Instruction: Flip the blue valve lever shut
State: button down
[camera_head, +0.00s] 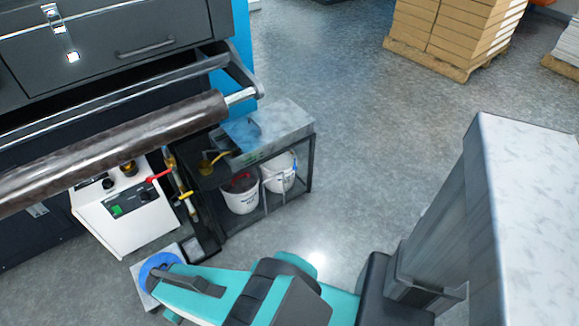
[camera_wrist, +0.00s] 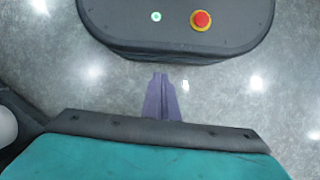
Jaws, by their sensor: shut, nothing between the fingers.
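I cannot make out a blue valve lever for certain in either view. In the head view, brass pipework (camera_head: 178,179) stands between the white unit and the black cart, with a red lever (camera_head: 160,175) and a yellow lever (camera_head: 186,196) on it. My gripper (camera_wrist: 161,78) shows in the wrist view as two dark purple fingers together, shut and empty over the grey floor. In the head view my teal arm reaches low across the front, and I cannot make out the fingers there.
A white control unit (camera_head: 121,226) stands left under a dark roll (camera_head: 120,143). Boxes (camera_head: 451,35) stand far off. The middle floor is clear.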

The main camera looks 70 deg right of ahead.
jog(key=w+d+f+m+t+b, duration=0.1)
jog(key=w+d+b, duration=0.1)
jog(key=w+d, duration=0.45)
jog(key=w+d+f+m+t+b, duration=0.1)
jog(key=w+d+m+t+b, duration=0.2)
jog(key=d, duration=0.7)
jog(key=w+d+h+b, duration=0.1)
jog(key=w+d+b, duration=0.1)
jog(key=d, duration=0.6)
jog(key=w+d+h+b, duration=0.2)
jog(key=d, duration=0.7)
jog(key=s+d+r+m+h+b, duration=0.1)
jog(key=s+d+r+b, duration=0.1)
jog(key=d, duration=0.7)
jog(key=s+d+r+m+h+b, duration=0.1)
jog(key=s+d+r+m+b, duration=0.1)
jog(key=d, duration=0.7)
jog(key=s+d+r+b, duration=0.1)
jog(key=s+d+r, duration=0.1)
jog(key=s+d, duration=0.2)
jog(key=s+d+r+m+h+b, duration=0.1)
jog(key=s+d+r, duration=0.2)
jog(key=d, duration=0.5)
jog(key=s+d+r+m+h+b, duration=0.1)
jog(key=s+d+r+b, duration=0.1)
jog(key=s+d, duration=0.2)
jog(key=d, duration=0.2)
jog(key=shift+s+d+r, duration=0.25)
jog(key=shift+s+d, duration=0.1)
jog(key=shift+s, duration=0.05)
